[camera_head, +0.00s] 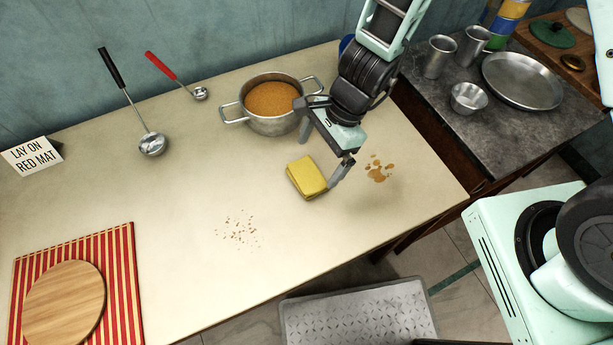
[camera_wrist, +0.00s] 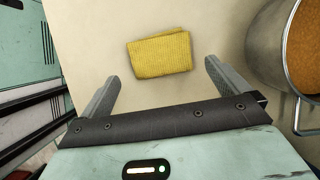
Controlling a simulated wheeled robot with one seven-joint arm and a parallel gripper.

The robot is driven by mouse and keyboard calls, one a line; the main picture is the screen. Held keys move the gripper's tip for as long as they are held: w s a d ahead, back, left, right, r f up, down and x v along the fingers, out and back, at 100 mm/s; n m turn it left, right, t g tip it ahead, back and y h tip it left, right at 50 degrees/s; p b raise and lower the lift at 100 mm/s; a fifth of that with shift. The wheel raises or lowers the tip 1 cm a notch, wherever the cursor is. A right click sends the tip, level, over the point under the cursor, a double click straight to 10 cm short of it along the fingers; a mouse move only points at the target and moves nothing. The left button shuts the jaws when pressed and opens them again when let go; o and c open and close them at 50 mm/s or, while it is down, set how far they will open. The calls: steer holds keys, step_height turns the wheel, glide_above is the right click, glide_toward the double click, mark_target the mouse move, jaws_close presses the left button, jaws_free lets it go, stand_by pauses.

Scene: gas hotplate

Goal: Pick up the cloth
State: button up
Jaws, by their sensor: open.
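The cloth (camera_head: 307,177) is a folded yellow pad lying flat on the cream counter, left of my gripper in the head view. In the wrist view the cloth (camera_wrist: 160,53) lies ahead of the fingertips, roughly centred between them. My gripper (camera_head: 322,158) is open and empty, with its fingers spread wide. In the wrist view both fingers of my gripper (camera_wrist: 158,77) show, one on each side, apart from the cloth. The height of the fingertips above the counter is hard to tell.
A steel pot (camera_head: 271,103) of orange-brown food stands close behind my gripper. Brown spills (camera_head: 378,171) and crumbs (camera_head: 238,230) mark the counter. Two ladles, a "LAY ON RED MAT" sign (camera_head: 32,156) and a striped red mat (camera_head: 122,265) with a round board are at left. Metal ware stands at right.

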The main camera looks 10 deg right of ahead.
mark_target(309, 172)
steer(key=b+x, duration=0.2)
steer(key=x, duration=0.3)
steer(key=shift+a+f, duration=0.1)
steer(key=shift+a, duration=0.1)
steer(key=c, duration=0.8)
